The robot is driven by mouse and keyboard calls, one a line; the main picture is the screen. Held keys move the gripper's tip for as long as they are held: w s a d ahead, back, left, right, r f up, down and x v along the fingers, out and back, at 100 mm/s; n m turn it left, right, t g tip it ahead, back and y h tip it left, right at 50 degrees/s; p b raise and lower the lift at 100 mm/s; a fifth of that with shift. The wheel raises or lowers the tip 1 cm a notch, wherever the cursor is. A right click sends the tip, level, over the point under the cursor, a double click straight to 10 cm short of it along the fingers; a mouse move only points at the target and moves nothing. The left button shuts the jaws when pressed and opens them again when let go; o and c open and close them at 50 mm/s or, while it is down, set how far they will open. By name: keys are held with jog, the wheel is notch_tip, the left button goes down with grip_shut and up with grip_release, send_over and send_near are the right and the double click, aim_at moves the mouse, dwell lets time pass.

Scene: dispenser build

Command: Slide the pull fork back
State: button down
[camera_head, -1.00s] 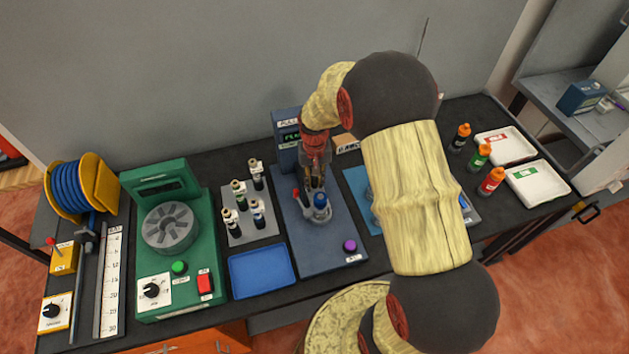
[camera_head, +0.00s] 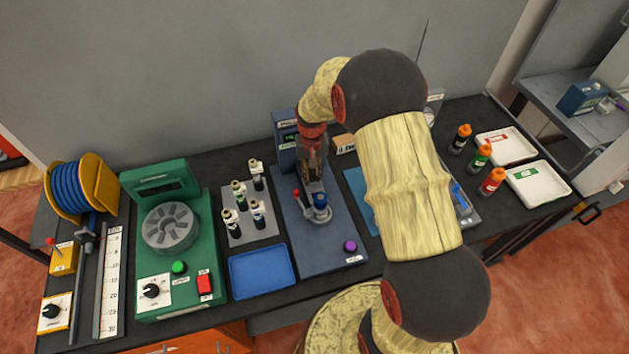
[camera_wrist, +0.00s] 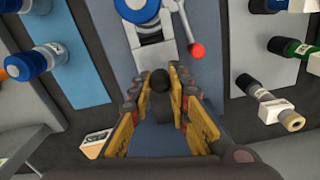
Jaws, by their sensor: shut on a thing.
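The blue puller station (camera_head: 325,240) stands mid-bench with a vial with a blue cap (camera_head: 321,200) in its holder; the cap also shows in the wrist view (camera_wrist: 135,8). The pull fork (camera_wrist: 157,56) is a grey metal piece between my gripper and the capped vial. Its black knob (camera_wrist: 162,83) is between my fingers. My gripper (camera_head: 312,183) is behind the capped vial and shut on the knob; it also shows in the wrist view (camera_wrist: 162,92). Whether the fork's prongs still touch the vial is hard to tell.
A red ball lever (camera_wrist: 197,50) is close beside the fork. A purple button (camera_head: 350,246) is at the station's front. A rack of several vials (camera_head: 248,225) and an empty blue tray (camera_head: 262,271) are to the left. The station's upright display (camera_head: 287,140) is behind.

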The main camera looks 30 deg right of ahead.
jog(key=w, duration=0.3)
jog(key=shift+w+d, duration=0.3)
jog(key=shift+w+r, duration=0.1)
jog(key=shift+w, duration=0.1)
jog(key=c, duration=1.6)
grip_release()
jog(key=shift+c, duration=0.2)
notch_tip(320, 180, up, 12)
jog(key=shift+w, duration=0.1)
